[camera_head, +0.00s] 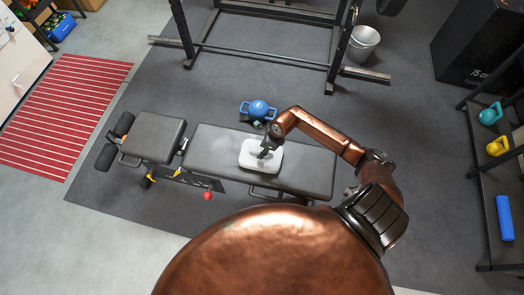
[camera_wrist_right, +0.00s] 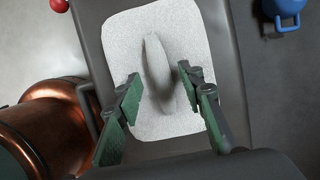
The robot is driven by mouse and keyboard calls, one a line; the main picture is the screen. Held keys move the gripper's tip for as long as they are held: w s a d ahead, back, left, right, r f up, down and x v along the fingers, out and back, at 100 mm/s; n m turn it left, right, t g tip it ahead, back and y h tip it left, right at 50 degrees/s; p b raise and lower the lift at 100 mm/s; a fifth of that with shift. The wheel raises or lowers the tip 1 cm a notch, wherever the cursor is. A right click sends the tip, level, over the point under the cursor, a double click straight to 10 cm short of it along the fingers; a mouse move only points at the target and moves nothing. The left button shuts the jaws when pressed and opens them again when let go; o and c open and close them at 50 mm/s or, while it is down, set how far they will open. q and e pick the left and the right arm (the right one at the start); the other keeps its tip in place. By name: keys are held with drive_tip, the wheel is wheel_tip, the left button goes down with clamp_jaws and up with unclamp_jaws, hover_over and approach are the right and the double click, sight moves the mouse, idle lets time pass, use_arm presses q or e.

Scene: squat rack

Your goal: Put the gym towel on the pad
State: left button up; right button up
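The gym towel (camera_head: 259,166) is a pale grey-white rounded rectangle lying on the long dark pad (camera_head: 312,172) of the bench. In the right wrist view the towel (camera_wrist_right: 185,30) has a raised fold in its middle. My right gripper (camera_head: 265,153) is over the towel in the head view. In the wrist view the right gripper (camera_wrist_right: 158,74) is open, with one green-faced finger on each side of the fold and gaps visible. Whether the fingertips touch the cloth I cannot tell. My left gripper is not in view.
The bench's shorter pad (camera_head: 155,136) is to the left. A blue kettlebell (camera_head: 258,110) stands just behind the bench. A red ball (camera_head: 208,196) shows at its front edge. The squat rack (camera_head: 262,55) is behind, and a shelf with kettlebells (camera_head: 492,114) is at right.

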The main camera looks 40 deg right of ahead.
drive_tip(key=p+v, duration=0.2)
drive_tip(key=v, duration=0.9)
